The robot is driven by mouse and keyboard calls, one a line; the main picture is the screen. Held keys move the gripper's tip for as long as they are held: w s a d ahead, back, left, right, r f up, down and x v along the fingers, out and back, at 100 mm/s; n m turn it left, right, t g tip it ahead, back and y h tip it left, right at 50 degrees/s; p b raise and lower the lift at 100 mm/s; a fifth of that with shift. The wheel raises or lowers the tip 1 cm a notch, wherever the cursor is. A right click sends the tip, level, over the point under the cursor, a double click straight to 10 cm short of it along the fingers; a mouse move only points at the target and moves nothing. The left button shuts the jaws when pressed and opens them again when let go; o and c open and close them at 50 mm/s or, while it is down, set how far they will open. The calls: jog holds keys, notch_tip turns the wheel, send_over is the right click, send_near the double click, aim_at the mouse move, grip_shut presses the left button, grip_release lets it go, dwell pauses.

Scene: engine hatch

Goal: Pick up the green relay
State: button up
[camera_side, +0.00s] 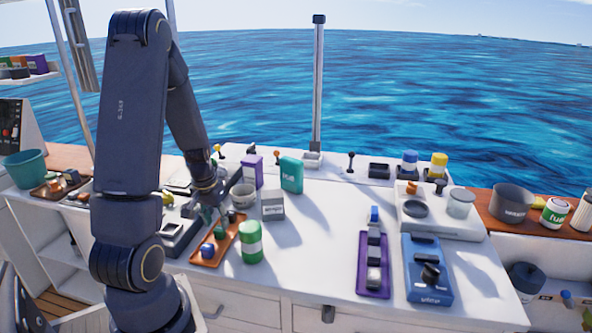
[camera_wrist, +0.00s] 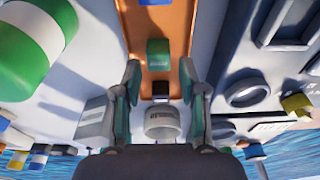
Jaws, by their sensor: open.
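The green relay (camera_wrist: 158,52) is a small green block on an orange tray (camera_wrist: 190,15). In the wrist view it stands just beyond my gripper (camera_wrist: 160,72), roughly centred between the two spread fingers. The fingers are open with nothing between their tips that I can see held. In the side view my gripper (camera_side: 208,207) points down over the far end of the orange tray (camera_side: 225,248). A small dark block (camera_wrist: 160,88) also lies on the tray, nearer the wrist.
A green-and-white can (camera_side: 250,241) stands right of the tray. A grey cup (camera_side: 243,196), a grey box (camera_side: 272,206) and a purple box (camera_side: 252,171) crowd the far side. A blue round object (camera_side: 207,251) is at the tray's near end. The counter's middle is clear.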

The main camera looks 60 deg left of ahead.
aim_at(219, 228)
jog(key=f, duration=0.3)
jog(key=shift+w+a+f, duration=0.2)
jog(key=shift+w+f, duration=0.15)
jog(key=shift+f, duration=0.05)
grip_shut()
